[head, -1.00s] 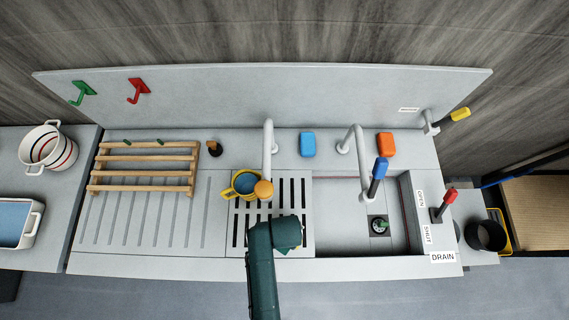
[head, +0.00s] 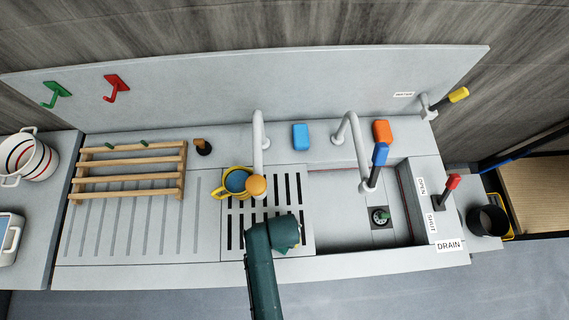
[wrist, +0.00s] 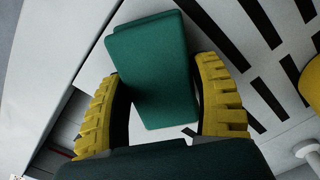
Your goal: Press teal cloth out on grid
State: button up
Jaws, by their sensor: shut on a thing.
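The teal cloth (wrist: 152,70) is a thick folded pad between the yellow fingers of my gripper (wrist: 160,80) in the wrist view. My gripper is shut on it. The slotted grey grid (head: 235,215) lies left of the sink basin in the head view. My arm's end hangs over the grid's front right part and hides most of the gripper and cloth there. Black slots of the grid (wrist: 236,30) show beside and beyond the cloth in the wrist view. I cannot tell whether the cloth touches the grid.
A yellow mug (head: 237,181) with blue inside stands at the grid's back left, beside an orange-tipped tap (head: 257,150). A wooden rack (head: 130,174) stands on the ribbed drainer to the left. The sink basin (head: 345,215) lies to the right, with a blue-handled tap (head: 379,155) behind.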

jog(key=shift+f+b, duration=0.35)
jog(key=shift+f, duration=0.25)
dwell(0.5)
jog(key=shift+s+f, duration=0.15)
jog(key=shift+f, duration=0.05)
dwell(2.0)
notch_tip(320, 180, up, 8)
jog(key=p, duration=0.8)
jog(key=shift+f, duration=0.35)
